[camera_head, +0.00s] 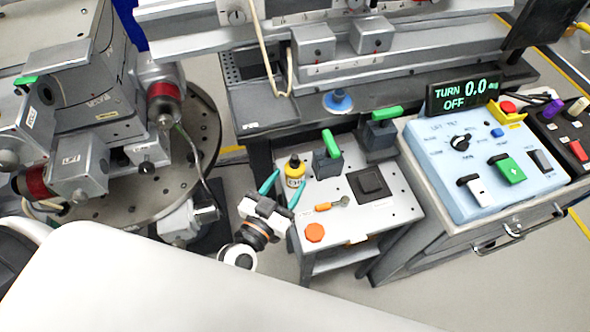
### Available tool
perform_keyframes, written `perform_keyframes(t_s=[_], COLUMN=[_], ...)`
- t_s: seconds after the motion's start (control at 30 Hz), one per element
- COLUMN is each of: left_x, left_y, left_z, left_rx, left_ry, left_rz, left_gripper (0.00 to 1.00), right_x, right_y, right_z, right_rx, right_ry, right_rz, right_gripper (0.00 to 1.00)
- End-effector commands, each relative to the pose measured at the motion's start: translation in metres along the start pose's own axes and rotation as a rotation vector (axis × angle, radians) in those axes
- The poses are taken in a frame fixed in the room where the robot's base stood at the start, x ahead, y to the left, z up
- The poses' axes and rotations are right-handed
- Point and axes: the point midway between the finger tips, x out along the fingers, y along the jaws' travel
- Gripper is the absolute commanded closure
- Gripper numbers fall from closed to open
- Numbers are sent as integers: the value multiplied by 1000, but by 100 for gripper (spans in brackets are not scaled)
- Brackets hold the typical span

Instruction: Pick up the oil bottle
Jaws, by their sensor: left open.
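The oil bottle (295,179) is a small yellow bottle with a dark label and a dark top. It stands upright on the small grey perforated table (379,218), near its left back edge. My left gripper (283,187) has teal fingers spread apart, one on the left of the bottle and one in front of its lower right side. The fingers are open and hold nothing that I can see. Whether they touch the bottle I cannot tell. My right gripper is not in view.
An orange-handled tool (330,205), an orange disc (315,232) and a black square pad (369,184) lie on the table. A light blue control box (480,165) is at right, a round instrument stage (150,185) at left.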

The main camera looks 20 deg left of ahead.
Motion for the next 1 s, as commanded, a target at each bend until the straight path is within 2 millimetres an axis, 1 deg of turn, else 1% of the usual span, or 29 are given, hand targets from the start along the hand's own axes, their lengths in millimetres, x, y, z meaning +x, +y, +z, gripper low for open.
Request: perform_keyframes(t_s=[0.1, 0.23, 0.37, 0.57, 0.6, 0.8, 1.0], left_x=[20, 38, 45, 45, 45, 45, 45], left_y=[1, 1, 1, 1, 1, 1, 1], left_z=[0, -1, -2, -2, -2, -2, -1], left_rx=[0, 1, -1, 0, 0, 0, 0], left_ry=[-4, -4, -1, -1, -1, -1, -2], left_rz=[0, 1, -1, -1, -1, 0, 0], left_gripper=[47, 47, 47, 47, 53, 85, 86], right_x=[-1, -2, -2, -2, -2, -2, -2], right_y=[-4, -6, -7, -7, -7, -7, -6], right_z=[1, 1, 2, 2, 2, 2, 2], right_rx=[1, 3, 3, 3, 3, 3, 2], right_ry=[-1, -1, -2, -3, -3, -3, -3], right_rz=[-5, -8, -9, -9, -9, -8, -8], right_gripper=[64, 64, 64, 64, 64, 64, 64])
